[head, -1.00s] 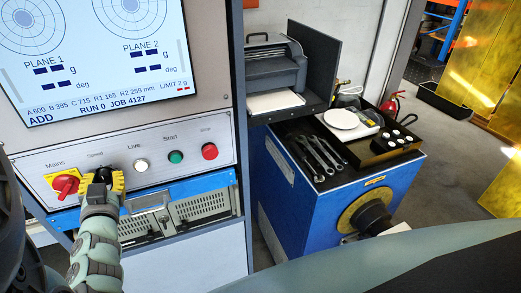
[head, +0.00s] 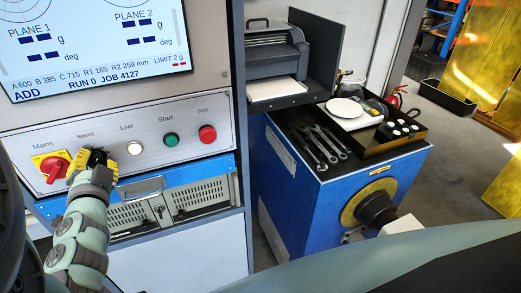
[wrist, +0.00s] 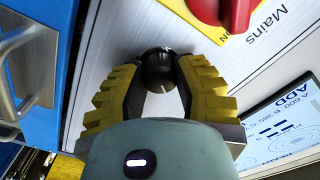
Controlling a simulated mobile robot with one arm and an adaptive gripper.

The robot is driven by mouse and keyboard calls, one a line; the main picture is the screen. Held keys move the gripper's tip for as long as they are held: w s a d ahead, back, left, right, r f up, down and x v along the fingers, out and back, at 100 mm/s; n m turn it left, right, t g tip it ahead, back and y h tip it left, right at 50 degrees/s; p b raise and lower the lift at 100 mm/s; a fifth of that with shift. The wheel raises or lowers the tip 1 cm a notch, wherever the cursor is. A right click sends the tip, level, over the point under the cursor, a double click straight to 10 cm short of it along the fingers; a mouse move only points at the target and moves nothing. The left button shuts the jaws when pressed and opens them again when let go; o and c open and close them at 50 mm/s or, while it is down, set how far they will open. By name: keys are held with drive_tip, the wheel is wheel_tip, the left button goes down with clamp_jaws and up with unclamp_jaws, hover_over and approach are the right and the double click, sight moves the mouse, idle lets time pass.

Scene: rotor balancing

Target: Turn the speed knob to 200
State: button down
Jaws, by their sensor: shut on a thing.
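The speed knob is a small black knob (wrist: 158,70) on the grey panel, seen between my fingertips in the wrist view. My gripper (wrist: 157,62) is shut on it, with a yellow ribbed finger on either side. In the head view, my gripper (head: 93,160) is at the panel under the "Speed" label, between the red Mains switch (head: 54,166) and the white Live button (head: 135,148). The fingers hide most of the knob there. The screen (head: 95,45) reads "RUN 0" and "ADD"; I see no speed value.
The red Mains switch (wrist: 222,12) sits close to my fingers in the wrist view. Green Start (head: 171,140) and red Stop (head: 207,134) buttons are farther right. A drawer handle (head: 140,188) juts out below. A blue bench (head: 315,205) with wrenches stands at right.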

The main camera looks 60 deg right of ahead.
drive_tip(key=shift+d+m, duration=0.1)
drive_tip(key=shift+m, duration=0.2)
drive_tip(key=c, duration=0.6)
unclamp_jaws()
drive_tip(key=v, duration=0.7)
drive_tip(key=shift+s, duration=0.2)
